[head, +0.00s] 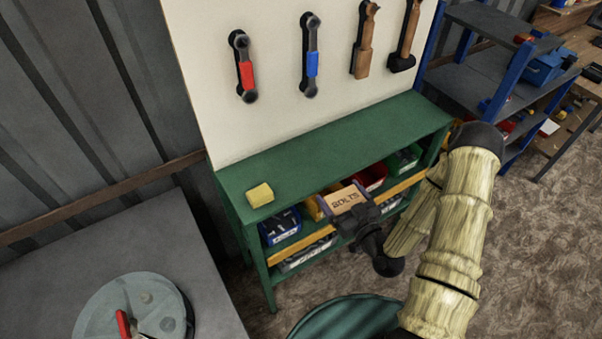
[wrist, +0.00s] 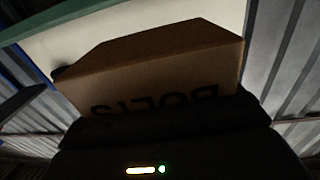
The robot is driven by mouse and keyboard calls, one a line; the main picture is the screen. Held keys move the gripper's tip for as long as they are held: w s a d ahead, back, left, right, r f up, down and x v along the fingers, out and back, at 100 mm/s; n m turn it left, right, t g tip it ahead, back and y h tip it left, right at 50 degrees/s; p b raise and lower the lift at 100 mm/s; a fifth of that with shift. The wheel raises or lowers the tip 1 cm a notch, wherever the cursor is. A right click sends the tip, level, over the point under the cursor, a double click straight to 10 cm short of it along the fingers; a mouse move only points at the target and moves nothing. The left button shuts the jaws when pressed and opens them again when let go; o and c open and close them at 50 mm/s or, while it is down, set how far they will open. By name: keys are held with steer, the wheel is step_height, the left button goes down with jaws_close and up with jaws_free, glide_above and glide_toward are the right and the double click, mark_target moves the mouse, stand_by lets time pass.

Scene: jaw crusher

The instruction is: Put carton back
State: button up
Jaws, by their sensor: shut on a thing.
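The carton, a brown box marked "BOLTS" (head: 345,201), is held by my gripper (head: 362,219) in front of the green bench's shelf, just below its top edge. The carton (wrist: 155,70) fills the middle of the wrist view, with its lettering upside down. My gripper is shut on it; its fingers are dark and hard to make out in the wrist view. The green bench (head: 320,145) has a mostly clear top, with a small yellow block (head: 260,195) near its left front corner.
Bins stand on the shelf under the top, including a blue one (head: 280,227), a red one (head: 371,177) and a green one (head: 404,160). Tools hang on the white board (head: 275,75). A grey table with a round lid (head: 130,308) stands at the lower left.

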mark_target(336, 197)
steer(key=r, duration=0.1)
steer(key=a+r, duration=0.1)
steer(key=r+y, duration=0.1)
steer(key=shift+s+a+r+n+g, duration=0.25)
steer(key=shift+s+a+n+g, duration=0.05)
steer(key=shift+s+n+g, duration=0.1)
steer(key=shift+w, duration=0.15)
steer(key=shift+f+b+x, duration=0.45)
steer(key=shift+b+x, duration=0.1)
steer(key=shift+x, duration=2.7)
steer(key=shift+f+b+x, duration=0.45)
steer(key=shift+b+x, duration=0.1)
steer(key=shift+x, duration=2.7)
steer(key=shift+f+b+x, duration=0.45)
steer(key=shift+b+x, duration=0.1)
steer(key=shift+x, duration=2.75)
